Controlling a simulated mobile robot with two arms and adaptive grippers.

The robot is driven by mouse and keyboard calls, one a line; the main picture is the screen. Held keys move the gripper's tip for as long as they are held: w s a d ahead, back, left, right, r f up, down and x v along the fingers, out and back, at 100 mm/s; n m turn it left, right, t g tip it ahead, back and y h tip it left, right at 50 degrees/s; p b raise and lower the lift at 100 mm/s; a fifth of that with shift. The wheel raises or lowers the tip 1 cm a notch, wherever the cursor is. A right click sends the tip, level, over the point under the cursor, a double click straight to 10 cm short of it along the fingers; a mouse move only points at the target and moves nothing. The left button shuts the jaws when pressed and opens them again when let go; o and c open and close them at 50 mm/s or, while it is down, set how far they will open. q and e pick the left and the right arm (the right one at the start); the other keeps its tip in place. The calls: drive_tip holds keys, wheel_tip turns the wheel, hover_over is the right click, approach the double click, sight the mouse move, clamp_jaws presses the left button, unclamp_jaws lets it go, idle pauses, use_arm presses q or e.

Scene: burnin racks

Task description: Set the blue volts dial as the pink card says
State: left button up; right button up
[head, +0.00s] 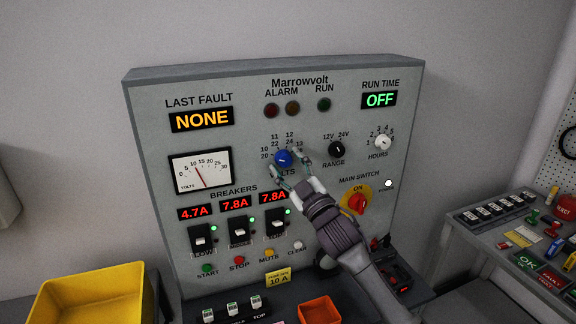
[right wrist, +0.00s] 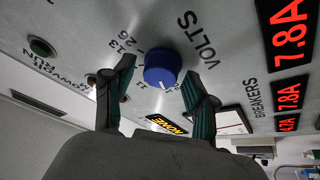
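The blue volts dial (head: 283,158) is on the front of the grey Marrowvolt panel, below a scale of numbers from 10/20 to 13/26. It also shows in the right wrist view (right wrist: 162,68), with a white mark on its rim on the side facing the NONE display; the exact number is not clear. My right gripper (head: 291,172) is at the dial, one finger on each side. In the right wrist view its fingers (right wrist: 158,78) are apart, with a gap beside the left one; contact at the right one cannot be told. I cannot make out a pink card. My left gripper is not in view.
The range knob (head: 337,149), hours knob (head: 382,142) and red main switch (head: 357,204) are to the right. Breaker switches (head: 238,230) sit below the dial. A yellow bin (head: 95,292) and an orange tray (head: 319,310) are in front. A cluttered side table (head: 480,242) stands right.

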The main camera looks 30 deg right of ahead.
drive_tip(key=shift+s, duration=0.15)
drive_tip(key=v, duration=1.1)
drive_tip(key=shift+s+f, duration=0.15)
drive_tip(key=shift+s, duration=0.2)
